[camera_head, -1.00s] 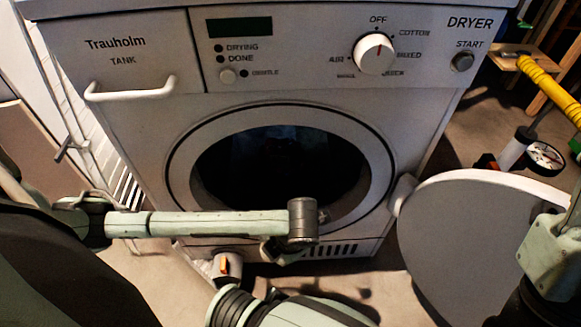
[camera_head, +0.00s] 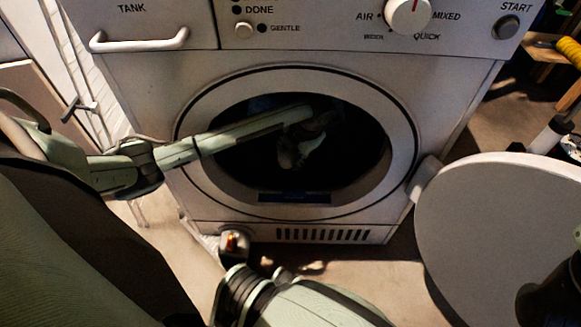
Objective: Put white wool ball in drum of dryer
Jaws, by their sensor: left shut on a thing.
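The dryer (camera_head: 200,85) stands in front of me with its round door (camera_head: 490,215) swung open to the right. The dark drum opening (camera_head: 350,170) faces me. My left arm comes in from the left and reaches through the opening. My left gripper (camera_head: 302,152) is inside the opening, pointing downward, in shadow. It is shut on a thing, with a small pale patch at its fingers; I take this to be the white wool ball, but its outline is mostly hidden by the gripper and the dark.
A handle (camera_head: 140,42) and a dial (camera_head: 408,14) stick out above. The open door takes up the right side. A wooden stand with a yellow thing (camera_head: 568,50) is at the upper right.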

